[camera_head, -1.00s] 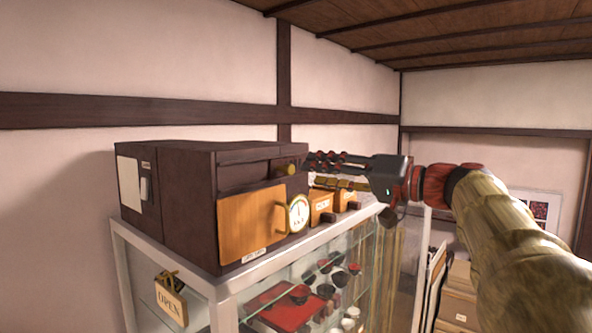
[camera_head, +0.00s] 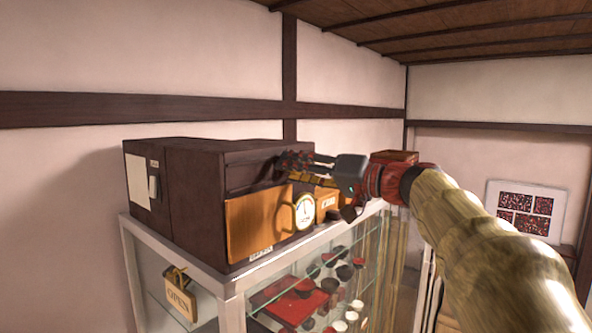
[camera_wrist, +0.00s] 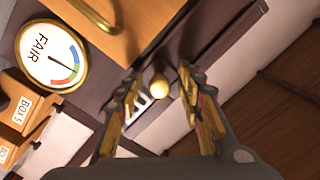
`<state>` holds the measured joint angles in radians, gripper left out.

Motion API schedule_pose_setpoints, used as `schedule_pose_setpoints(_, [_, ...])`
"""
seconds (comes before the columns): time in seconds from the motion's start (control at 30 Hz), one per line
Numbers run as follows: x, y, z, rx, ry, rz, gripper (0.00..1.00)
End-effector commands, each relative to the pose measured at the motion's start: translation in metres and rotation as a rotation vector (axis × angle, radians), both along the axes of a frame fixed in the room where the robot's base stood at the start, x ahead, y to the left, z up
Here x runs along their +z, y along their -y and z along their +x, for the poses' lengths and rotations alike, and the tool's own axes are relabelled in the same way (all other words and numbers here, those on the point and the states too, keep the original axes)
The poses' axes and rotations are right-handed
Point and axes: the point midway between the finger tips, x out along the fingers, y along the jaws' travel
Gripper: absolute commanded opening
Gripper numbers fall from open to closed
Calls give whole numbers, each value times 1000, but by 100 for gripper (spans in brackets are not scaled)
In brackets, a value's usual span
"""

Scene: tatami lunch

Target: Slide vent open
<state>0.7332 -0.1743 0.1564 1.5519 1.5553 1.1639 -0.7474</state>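The dark brown box (camera_head: 195,195) stands on the glass display case. A round brass knob (camera_wrist: 158,85) on its front shows in the wrist view, beside a small pale, striped slotted part (camera_wrist: 143,104) that looks like the vent. My gripper (camera_head: 290,167) is at the upper front of the box. In the wrist view my gripper (camera_wrist: 160,82) is open, with one finger on each side of the knob and a gap to each. Whether the fingertips reach past the knob is hard to tell. In the head view my fingers hide the knob.
Below the gripper are the box's orange door (camera_head: 258,222) with a curved handle and a round dial (camera_head: 304,211) reading FAIR. Small labelled wooden boxes (camera_head: 328,202) stand to the right on the glass case (camera_head: 232,277). A wall (camera_head: 215,55) is behind.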

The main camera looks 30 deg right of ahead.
Motion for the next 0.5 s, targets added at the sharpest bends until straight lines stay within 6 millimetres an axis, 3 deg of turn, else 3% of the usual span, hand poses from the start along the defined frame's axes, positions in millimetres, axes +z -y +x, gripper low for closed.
schedule_pose_setpoints(0.5, [0,0,0,0,0,0,11])
